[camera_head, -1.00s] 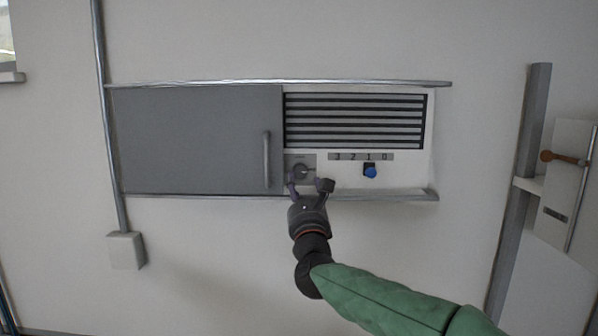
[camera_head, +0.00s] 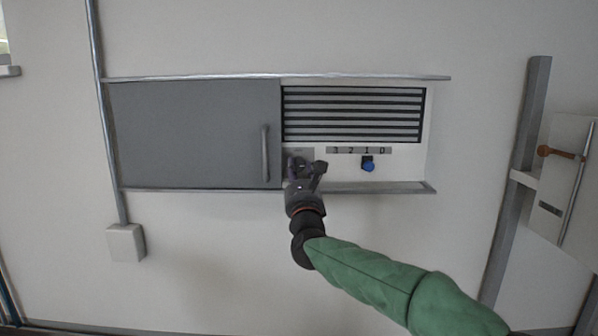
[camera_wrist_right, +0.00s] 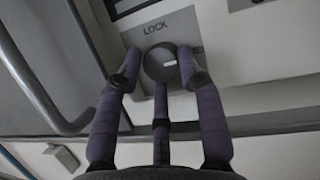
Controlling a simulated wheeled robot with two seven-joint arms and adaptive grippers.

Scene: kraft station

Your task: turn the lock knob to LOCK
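The lock knob is a dark round knob (camera_wrist_right: 160,62) with a white mark on its right side, on a grey plate (camera_wrist_right: 190,35) under the word LOCK. In the wrist view my right gripper (camera_wrist_right: 160,80) is open, with its purple fingers spread on both sides of the knob and a third finger below it. I cannot tell whether the fingers touch the knob. In the head view my right gripper (camera_head: 304,166) covers most of the knob and its plate (camera_head: 298,152). My left gripper is not in view.
Left of the knob is a grey sliding door (camera_head: 190,130) with a vertical handle (camera_head: 265,153). Right of it is a blue knob (camera_head: 368,164) under a number scale (camera_head: 358,150). Black vent slats (camera_head: 352,114) are above, and a metal rail (camera_head: 385,188) runs below.

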